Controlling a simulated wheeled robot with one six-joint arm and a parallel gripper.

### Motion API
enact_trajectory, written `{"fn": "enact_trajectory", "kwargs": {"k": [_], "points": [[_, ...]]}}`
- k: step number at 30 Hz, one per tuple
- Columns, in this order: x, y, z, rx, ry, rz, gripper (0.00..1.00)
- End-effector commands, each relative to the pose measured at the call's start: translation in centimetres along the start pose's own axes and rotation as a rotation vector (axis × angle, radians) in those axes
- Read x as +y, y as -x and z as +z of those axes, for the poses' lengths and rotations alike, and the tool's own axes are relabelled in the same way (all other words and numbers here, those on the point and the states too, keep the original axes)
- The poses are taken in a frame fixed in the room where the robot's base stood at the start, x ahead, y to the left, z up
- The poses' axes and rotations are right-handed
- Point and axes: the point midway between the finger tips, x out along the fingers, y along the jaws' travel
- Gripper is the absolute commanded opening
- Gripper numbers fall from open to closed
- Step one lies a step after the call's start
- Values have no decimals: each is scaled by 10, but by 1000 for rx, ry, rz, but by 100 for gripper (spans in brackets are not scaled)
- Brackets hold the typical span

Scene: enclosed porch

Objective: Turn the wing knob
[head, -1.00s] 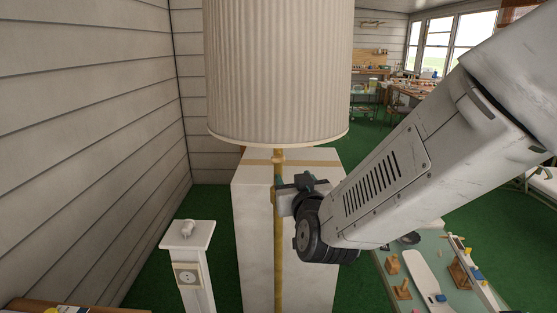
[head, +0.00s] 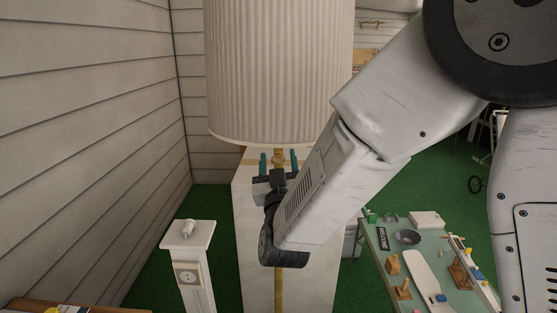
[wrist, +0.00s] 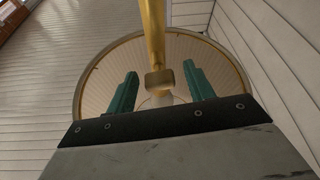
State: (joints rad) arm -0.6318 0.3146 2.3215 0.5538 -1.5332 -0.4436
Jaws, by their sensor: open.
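The wing knob (wrist: 159,79) is a small brass piece on the brass pole (wrist: 153,30) of a large floor lamp. In the head view the knob (head: 278,158) shows below the pleated lampshade (head: 279,75). My gripper (head: 279,163) is just below the shade with its teal fingers pointing up, one on each side of the knob. In the wrist view my gripper (wrist: 161,76) is open, with the knob between the fingers and a gap on both sides. How deep the knob sits between the fingers is hard to tell.
A tall white block (head: 250,225) stands behind the pole. A white pedestal (head: 188,242) is at the left, near the plank wall (head: 85,120). A low table (head: 375,240) with several small objects is at the right. Green floor (head: 345,280) lies between.

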Motion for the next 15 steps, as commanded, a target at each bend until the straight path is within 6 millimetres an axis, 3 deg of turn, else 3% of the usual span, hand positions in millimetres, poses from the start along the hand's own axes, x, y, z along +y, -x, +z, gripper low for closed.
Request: {"fn": "enact_trajectory", "kwargs": {"k": [10,11,15], "points": [[0,-6,0,0,0,-1,53],[0,-6,0,0,0,-1,47],[0,-6,0,0,0,-1,8]]}}
